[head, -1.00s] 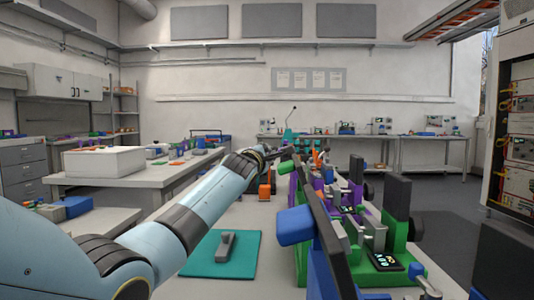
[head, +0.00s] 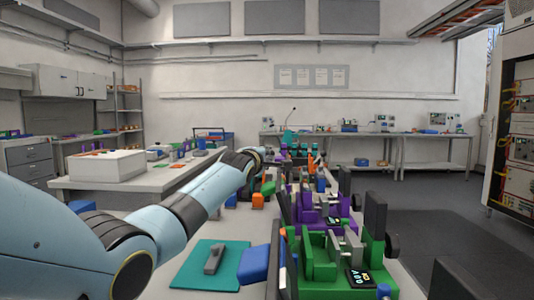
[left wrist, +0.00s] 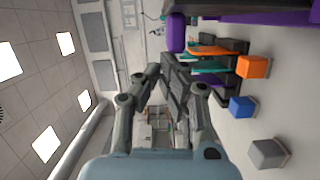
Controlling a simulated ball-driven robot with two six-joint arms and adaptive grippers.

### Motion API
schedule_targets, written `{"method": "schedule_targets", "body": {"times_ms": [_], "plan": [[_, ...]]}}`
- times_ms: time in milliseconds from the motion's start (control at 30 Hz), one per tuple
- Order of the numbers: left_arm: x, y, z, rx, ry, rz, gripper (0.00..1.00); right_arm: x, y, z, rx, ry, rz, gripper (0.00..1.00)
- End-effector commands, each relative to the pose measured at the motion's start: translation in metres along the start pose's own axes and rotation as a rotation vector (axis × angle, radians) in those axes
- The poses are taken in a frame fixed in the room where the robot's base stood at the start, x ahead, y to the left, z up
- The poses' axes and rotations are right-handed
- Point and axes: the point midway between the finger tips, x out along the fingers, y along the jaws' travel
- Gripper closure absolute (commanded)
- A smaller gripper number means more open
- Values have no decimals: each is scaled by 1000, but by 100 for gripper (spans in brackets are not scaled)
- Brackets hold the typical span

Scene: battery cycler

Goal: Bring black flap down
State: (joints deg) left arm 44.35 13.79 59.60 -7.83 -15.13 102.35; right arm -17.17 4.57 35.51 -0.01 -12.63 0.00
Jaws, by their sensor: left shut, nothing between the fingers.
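My left gripper (head: 254,158) is at the end of my outstretched left arm, small and partly hidden, over the far part of the bench. In the left wrist view its fingers (left wrist: 174,88) are shut with nothing held. Dark upright panels (head: 375,217) stand on the near green fixture (head: 318,258). A dark, tilted strip (head: 291,264) with a blue handle (head: 254,265) stands at its left. I cannot tell which dark part is the black flap. My right gripper is not in view.
A purple fixture (head: 312,210) stands behind the green one, with more coloured devices beyond. A grey part lies on a teal mat (head: 190,270) at the near left. Orange (left wrist: 253,67), blue (left wrist: 242,107) and grey (left wrist: 268,153) blocks show in the left wrist view.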

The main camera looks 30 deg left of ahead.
Motion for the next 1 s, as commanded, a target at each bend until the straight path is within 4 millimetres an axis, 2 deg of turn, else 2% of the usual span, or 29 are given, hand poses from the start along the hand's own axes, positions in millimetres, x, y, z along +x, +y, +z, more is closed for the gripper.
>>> {"method": "schedule_targets", "body": {"times_ms": [33,100,333,700,1000], "plan": [[1,9,0,41,0,-9,100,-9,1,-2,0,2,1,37],[3,12,2,106,0,-26,100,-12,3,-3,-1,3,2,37],[8,20,19,319,-1,-79,100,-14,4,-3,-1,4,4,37],[16,26,51,648,-1,-162,100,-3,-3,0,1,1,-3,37],[20,27,70,840,-1,-211,100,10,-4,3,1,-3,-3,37]]}}
